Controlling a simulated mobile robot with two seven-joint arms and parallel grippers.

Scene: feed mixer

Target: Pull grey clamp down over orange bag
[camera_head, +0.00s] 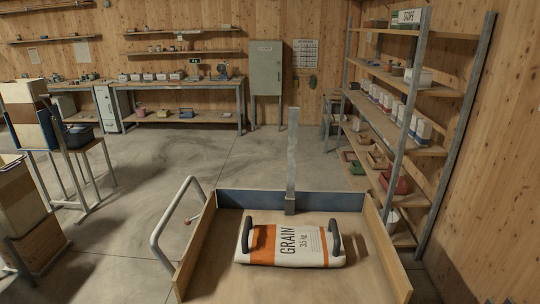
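The bag (290,244) lies flat in a wooden tray (394,262) at the bottom middle. It is white with orange bands and reads "GRAIN 35 kg". A dark curved handle stands at its left end (246,234) and another at its right end (335,238). Behind the bag a grey upright post (292,150) rises at the tray's dark blue back wall. A small grey block (290,205) sits low on the post, apart from the bag. I cannot tell which grey part is the clamp. Neither of my grippers is in view.
A bent metal handle (168,220) stands at the tray's left side. A tall shelf rack (420,120) lines the right wall. Stacked boxes and a metal stand (60,140) are at left. A workbench (180,98) and a green cabinet (265,80) stand at the back. The middle floor is clear.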

